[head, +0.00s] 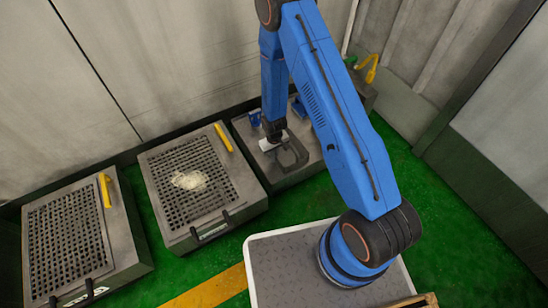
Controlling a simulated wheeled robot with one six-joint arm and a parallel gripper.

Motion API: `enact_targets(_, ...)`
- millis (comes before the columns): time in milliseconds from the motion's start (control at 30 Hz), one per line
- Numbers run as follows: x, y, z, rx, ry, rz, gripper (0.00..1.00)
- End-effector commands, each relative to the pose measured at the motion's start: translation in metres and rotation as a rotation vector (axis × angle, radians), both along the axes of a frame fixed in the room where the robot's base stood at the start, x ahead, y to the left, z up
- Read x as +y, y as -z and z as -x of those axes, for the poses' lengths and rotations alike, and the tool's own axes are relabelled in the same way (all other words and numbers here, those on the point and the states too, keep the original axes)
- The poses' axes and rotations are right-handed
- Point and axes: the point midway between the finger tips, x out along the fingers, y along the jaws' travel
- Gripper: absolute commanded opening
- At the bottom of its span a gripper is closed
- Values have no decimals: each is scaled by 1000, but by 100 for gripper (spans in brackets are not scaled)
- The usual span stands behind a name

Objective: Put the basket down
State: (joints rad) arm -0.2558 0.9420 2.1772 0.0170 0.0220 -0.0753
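My gripper (271,143) hangs at the end of my blue arm, above the grey top of the rightmost station (304,172). Its fingers are too small and too hidden by my wrist to tell whether they are open or shut. A grey curved piece (293,158) shows just right of and below the gripper; I cannot tell whether they touch. I cannot clearly make out a separate basket. The middle station has a dark perforated grid (187,214) on top, with a pale heap (189,180) on it. My forearm hides part of the rightmost station.
The left station (66,240) also has a perforated grid. Yellow handles stand on the left (105,190) and middle (223,137) stations, and another yellow handle (372,68) is at the back right. Walls close the back. Green floor (440,225) is clear at the right.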

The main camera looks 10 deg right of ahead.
Motion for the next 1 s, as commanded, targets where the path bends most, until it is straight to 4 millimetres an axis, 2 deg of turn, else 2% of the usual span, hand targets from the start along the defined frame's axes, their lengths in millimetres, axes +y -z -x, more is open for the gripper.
enact_targets(133,0,2,0,0,0,0,0)
enact_targets(200,0,2,0,0,0,0,20)
enact_targets(233,0,2,0,0,0,0,22)
enact_targets(633,0,-3,0,-1,0,0,22)
enact_targets(767,0,-17,0,-1,0,0,22)
enact_targets(1000,0,-53,-1,-3,0,0,22)
